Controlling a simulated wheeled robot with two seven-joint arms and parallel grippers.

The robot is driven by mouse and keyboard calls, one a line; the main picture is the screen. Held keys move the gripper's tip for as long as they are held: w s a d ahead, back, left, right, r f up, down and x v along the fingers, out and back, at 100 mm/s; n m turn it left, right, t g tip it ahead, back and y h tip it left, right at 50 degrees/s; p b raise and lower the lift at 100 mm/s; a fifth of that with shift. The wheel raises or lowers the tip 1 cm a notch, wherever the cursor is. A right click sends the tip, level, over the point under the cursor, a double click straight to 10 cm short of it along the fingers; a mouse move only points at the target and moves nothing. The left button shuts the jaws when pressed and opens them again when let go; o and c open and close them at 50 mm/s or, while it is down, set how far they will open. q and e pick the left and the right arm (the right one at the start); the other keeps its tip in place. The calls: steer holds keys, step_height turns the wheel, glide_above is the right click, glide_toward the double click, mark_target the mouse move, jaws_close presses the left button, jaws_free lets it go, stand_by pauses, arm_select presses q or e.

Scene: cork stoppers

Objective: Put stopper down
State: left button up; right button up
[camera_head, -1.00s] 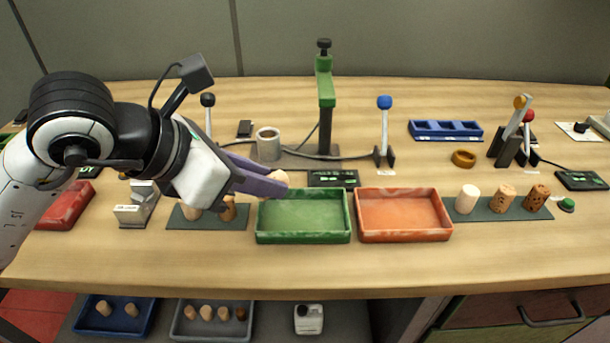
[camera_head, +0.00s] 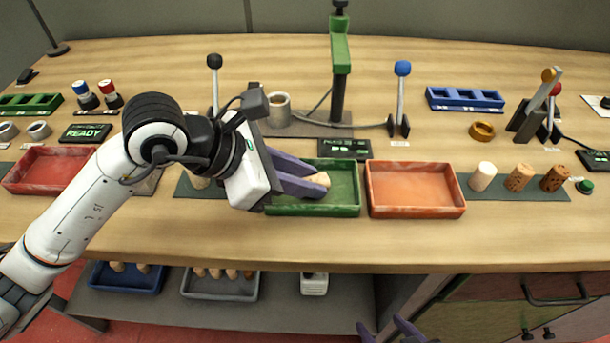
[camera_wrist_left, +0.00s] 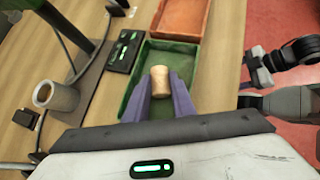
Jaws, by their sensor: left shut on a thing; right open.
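My left gripper (camera_head: 308,184) is shut on a pale cork stopper (camera_head: 319,180) at the tips of its purple fingers. In the head view the stopper shows over the green tray (camera_head: 349,206). The left wrist view shows the stopper (camera_wrist_left: 160,76) between the fingers with the green tray (camera_wrist_left: 138,62) beneath; whether it touches the tray floor I cannot tell. My right gripper (camera_head: 388,333) shows only its purple fingertips at the bottom edge of the head view, apart and empty.
An orange tray (camera_head: 415,190) stands right beside the green tray. Three stoppers stand on a dark mat (camera_head: 500,187) further right. A green press (camera_head: 340,55), a black-knobbed lever (camera_head: 214,85) and a blue-knobbed lever (camera_head: 401,95) stand behind. A red tray (camera_head: 48,170) lies at left.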

arm_select(q)
steer(key=o, duration=1)
steer(key=shift+a+r, duration=0.15)
steer(key=shift+r, duration=0.1)
steer(key=v, duration=1.1)
steer(key=shift+s+a+r, duration=0.15)
steer(key=shift+s+r, duration=0.05)
steer(key=shift+r, duration=0.05)
